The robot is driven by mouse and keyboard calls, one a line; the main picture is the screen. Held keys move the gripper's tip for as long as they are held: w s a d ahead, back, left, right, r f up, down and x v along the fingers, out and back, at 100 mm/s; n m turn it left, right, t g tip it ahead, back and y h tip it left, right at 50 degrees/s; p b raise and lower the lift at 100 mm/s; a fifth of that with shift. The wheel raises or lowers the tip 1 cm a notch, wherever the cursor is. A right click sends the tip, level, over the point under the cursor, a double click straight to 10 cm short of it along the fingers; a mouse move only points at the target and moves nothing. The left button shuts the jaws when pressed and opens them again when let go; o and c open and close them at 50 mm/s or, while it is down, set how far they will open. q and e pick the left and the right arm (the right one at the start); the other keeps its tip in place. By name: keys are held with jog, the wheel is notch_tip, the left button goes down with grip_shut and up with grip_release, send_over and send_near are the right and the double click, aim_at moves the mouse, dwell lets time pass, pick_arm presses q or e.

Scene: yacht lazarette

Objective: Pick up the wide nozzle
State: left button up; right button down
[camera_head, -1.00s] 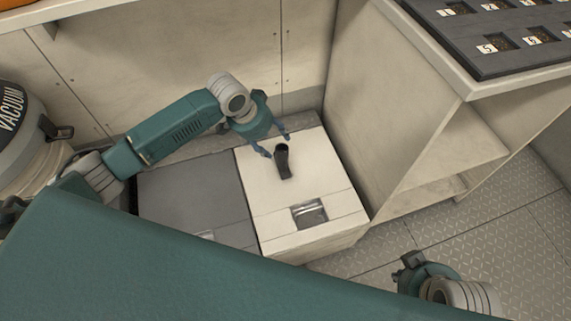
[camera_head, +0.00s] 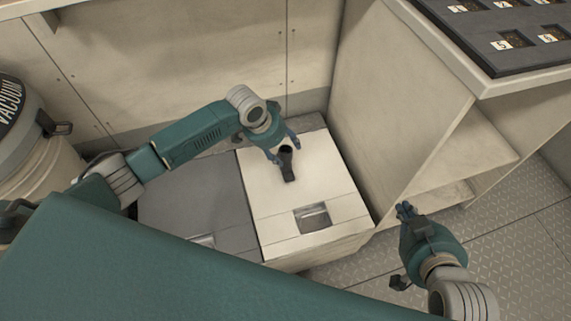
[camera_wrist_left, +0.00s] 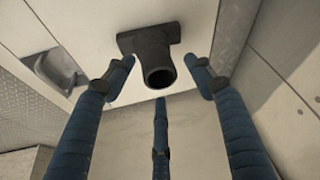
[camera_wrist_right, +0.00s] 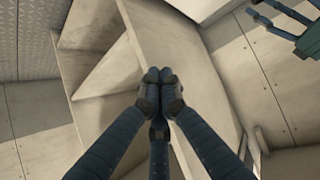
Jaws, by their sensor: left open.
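The wide nozzle (camera_head: 287,166) is a dark, short tube with a flared flat end, lying on the white locker lid (camera_head: 262,197). My left gripper (camera_head: 285,146) is open around the nozzle's tube end. In the left wrist view the nozzle (camera_wrist_left: 152,48) shows its round opening towards me, between the spread fingers (camera_wrist_left: 162,75) and not visibly touched by them. My right gripper (camera_head: 403,208) is low at the right, beside the shelf unit, away from the nozzle. Its fingertips (camera_wrist_right: 158,76) meet with nothing between them.
A grey lid (camera_head: 190,197) adjoins the white one at the left. A recessed latch (camera_head: 312,217) sits near the white lid's front. A shelf unit (camera_head: 400,110) stands close at the right with a dark slotted tray (camera_head: 490,40) on top. A vacuum (camera_head: 30,150) stands at far left.

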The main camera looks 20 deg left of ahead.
pick_arm(q)
jog(key=b+x, duration=0.1)
jog(key=x, duration=0.1)
jog(key=shift+w+d+f, duration=0.1)
jog(key=shift+f, duration=0.15)
pick_arm(e)
jog(key=w+a+r+t, duration=0.1)
jog(key=w+r+t, duration=0.2)
jog(key=w+r, duration=0.1)
jog(key=shift+a+r+y, duration=0.4)
jog(key=shift+r, duration=0.35)
pick_arm(q)
grip_shut()
jog(key=shift+r, duration=0.2)
pick_arm(e)
jog(key=shift+s+f, duration=0.1)
